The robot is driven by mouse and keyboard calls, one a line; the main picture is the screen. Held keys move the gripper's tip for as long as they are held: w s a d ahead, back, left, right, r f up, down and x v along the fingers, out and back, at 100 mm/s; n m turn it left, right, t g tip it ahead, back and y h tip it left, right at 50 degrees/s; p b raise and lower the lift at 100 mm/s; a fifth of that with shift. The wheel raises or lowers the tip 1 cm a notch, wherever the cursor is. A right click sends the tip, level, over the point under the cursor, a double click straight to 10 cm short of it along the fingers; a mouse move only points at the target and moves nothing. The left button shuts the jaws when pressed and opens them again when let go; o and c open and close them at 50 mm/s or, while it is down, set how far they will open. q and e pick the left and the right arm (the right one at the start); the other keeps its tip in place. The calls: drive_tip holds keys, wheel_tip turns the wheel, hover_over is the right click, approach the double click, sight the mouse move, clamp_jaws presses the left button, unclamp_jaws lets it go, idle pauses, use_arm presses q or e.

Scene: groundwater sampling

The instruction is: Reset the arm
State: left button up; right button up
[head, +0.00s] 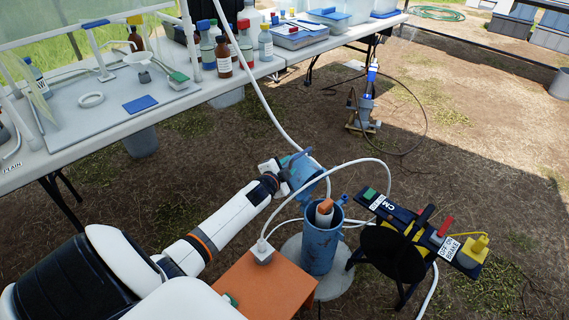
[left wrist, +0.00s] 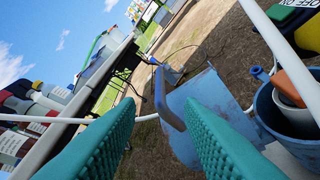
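My left arm reaches in from the left in the head view. Its gripper (head: 284,175) is beside a tilted blue lid (head: 308,174), which stands up behind the blue well casing (head: 320,248). In the left wrist view the two green finger pads (left wrist: 165,140) are spread apart. The casing (left wrist: 270,118) is open at the right, with an orange-topped white pipe (left wrist: 297,88) inside. My right gripper is not in view.
An orange box (head: 268,288) stands left of the casing. A dark stand with a labelled control panel (head: 415,232) is to its right. White hose (head: 345,163) loops around the casing. A white table (head: 110,125) with bottles and trays runs along the back left. Open ground lies beyond.

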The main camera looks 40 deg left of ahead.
use_arm(q)
drive_tip(key=shift+v, duration=1)
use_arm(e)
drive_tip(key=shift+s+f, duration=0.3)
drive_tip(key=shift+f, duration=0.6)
